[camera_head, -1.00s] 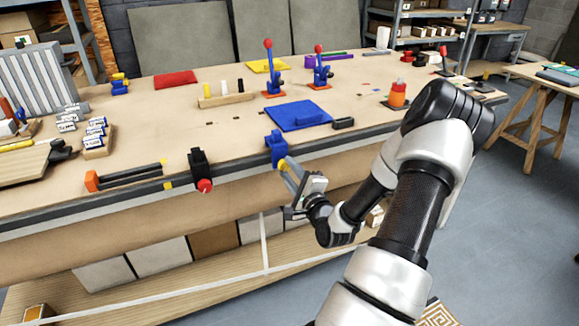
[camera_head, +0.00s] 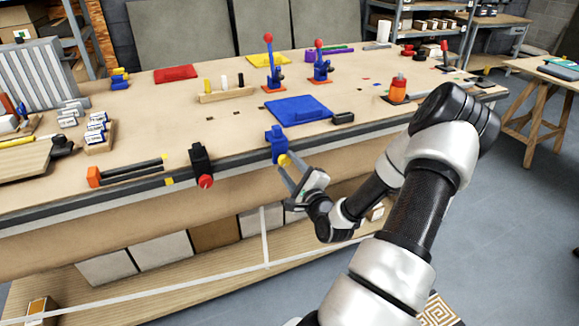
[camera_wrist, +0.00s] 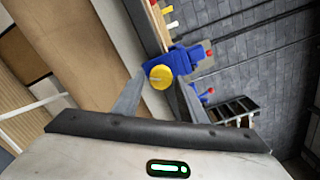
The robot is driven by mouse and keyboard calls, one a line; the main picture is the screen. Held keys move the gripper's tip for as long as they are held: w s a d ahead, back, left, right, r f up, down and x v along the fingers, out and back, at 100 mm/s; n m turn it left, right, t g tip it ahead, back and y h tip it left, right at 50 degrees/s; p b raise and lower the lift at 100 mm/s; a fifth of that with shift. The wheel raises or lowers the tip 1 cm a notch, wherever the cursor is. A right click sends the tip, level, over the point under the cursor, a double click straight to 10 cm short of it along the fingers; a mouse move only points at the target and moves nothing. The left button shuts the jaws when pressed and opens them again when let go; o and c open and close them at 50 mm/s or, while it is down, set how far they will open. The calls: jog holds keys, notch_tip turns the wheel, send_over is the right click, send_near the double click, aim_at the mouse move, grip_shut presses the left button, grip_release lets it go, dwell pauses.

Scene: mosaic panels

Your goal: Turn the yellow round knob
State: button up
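The yellow round knob (camera_head: 284,160) sits on the front of a blue clamp-like holder (camera_head: 275,141) at the bench's front edge. In the wrist view the knob (camera_wrist: 161,77) faces me, with the blue holder (camera_wrist: 184,59) behind it. My gripper (camera_head: 296,173) is open, with its two fingers apart and pointing at the knob. In the wrist view my gripper (camera_wrist: 158,88) has one fingertip on each side of the knob's lower part, with gaps visible. I cannot tell whether the tips reach past its face.
A similar black holder with a red knob (camera_head: 205,181) is to the left on the same edge. A blue panel (camera_head: 298,110) and a small black block (camera_head: 343,118) lie behind. Two red-topped levers (camera_head: 268,38) (camera_head: 319,43) stand farther back. The floor in front is clear.

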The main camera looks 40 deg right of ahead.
jog(key=shift+o, duration=0.6)
jog(key=shift+s, duration=0.3)
jog(key=v, duration=1.7)
jog(key=shift+a, duration=0.15)
jog(key=shift+w, duration=0.15)
